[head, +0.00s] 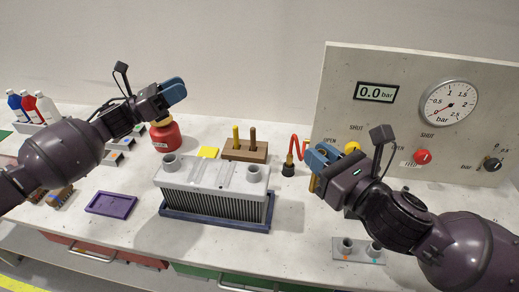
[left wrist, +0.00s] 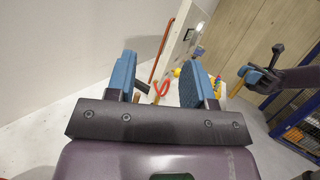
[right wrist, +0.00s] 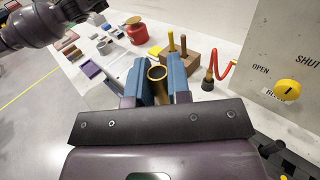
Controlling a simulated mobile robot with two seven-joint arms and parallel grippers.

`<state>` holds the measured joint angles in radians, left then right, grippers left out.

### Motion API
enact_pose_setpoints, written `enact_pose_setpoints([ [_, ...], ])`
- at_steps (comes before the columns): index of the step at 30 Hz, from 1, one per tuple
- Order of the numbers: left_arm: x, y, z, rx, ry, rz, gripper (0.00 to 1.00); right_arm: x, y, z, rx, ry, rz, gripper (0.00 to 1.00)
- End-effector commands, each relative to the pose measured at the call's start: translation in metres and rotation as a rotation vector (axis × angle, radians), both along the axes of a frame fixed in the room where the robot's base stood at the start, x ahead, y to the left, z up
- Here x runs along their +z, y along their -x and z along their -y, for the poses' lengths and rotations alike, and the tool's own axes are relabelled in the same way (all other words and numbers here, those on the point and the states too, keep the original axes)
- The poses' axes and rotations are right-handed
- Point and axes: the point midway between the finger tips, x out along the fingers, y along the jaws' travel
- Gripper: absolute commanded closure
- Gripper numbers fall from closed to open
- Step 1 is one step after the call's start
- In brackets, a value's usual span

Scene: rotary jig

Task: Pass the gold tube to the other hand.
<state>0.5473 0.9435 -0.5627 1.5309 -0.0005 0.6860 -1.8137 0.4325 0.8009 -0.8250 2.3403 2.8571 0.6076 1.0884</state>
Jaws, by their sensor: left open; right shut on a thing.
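The gold tube (right wrist: 157,73) is held between the blue fingers of my right gripper (right wrist: 156,80), its open round end facing the right wrist camera. In the head view my right gripper (head: 322,157) is right of the grey finned block, and only a sliver of the gold tube (head: 313,184) shows below its fingers. My left gripper (head: 174,92) is raised above the red container, far left of the tube. In the left wrist view my left gripper (left wrist: 160,82) is open with nothing between its fingers. My right gripper (left wrist: 262,76) shows at the right there.
The grey finned block (head: 213,177) stands on a blue base in mid-bench. A wooden block with upright pegs (head: 244,151), a red container (head: 166,137) and a purple tray (head: 111,204) stand around it. The gauge panel (head: 420,75) rises behind my right arm. The air between the grippers is clear.

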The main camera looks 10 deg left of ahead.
Motion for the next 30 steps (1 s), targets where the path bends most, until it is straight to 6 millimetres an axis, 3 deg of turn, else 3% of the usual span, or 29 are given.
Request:
enact_pose_setpoints([
  [1, -0.001, 0.003, 0.022, -0.056, -0.015, 0.013, 0.52, 0.0, 0.0, 0.0, 0.0, 0.0, 0.0, 1.0],
  [6, -0.012, 0.02, 0.084, -0.239, -0.072, 0.049, 0.52, 0.0, 0.0, 0.0, 0.0, 0.0, 0.0, 1.0],
  [15, -0.036, 0.065, 0.169, -0.562, -0.186, 0.111, 0.52, 0.0, 0.0, 0.0, 0.0, 0.0, 0.0, 1.0],
  [21, -0.053, 0.096, 0.2, -0.752, -0.262, 0.139, 0.52, 0.0, 0.0, 0.0, 0.0, 0.0, 0.0, 1.0],
  [30, -0.068, 0.119, 0.213, -0.895, -0.322, 0.152, 0.52, 0.0, 0.0, 0.0, 0.0, 0.0, 0.0, 1.0],
])
